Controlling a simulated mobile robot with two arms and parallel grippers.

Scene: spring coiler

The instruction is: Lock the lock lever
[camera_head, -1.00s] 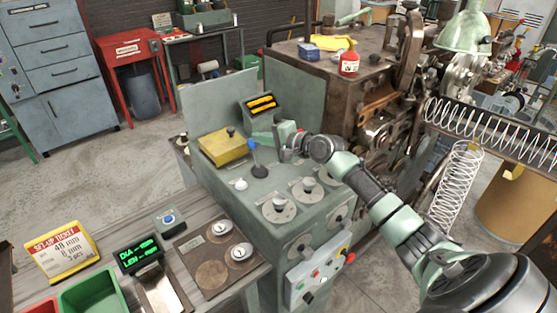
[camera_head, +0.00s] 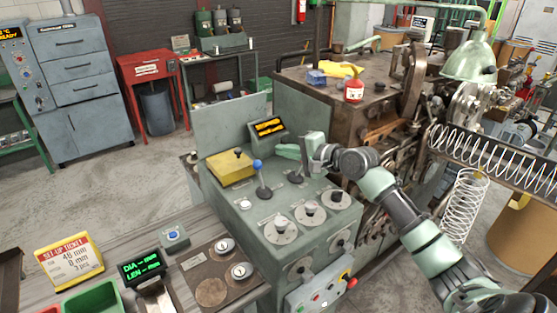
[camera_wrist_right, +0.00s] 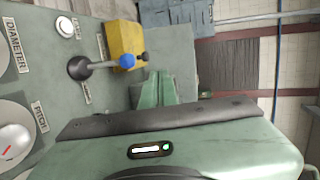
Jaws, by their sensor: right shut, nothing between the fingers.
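A lever with a blue knob (camera_head: 258,165) stands on the green control panel (camera_head: 243,219), its stem leaning slightly left. It also shows in the right wrist view (camera_wrist_right: 127,61), with a dark round base. A second dark lever base (camera_head: 296,178) sits to its right, its upper part hidden at my right gripper. I cannot read which lever is labelled as the lock. My right gripper (camera_head: 281,148) is shut and empty, above the panel, right of the blue knob and apart from it. Its green fingers also show in the right wrist view (camera_wrist_right: 160,80). My left gripper is out of view.
A yellow box (camera_head: 230,168) with a black knob and a small display (camera_head: 269,127) stand behind the levers. Several dials (camera_head: 281,229) are in front. The dark machine (camera_head: 340,103) rises to the right. An upright green plate (camera_head: 231,126) bounds the back.

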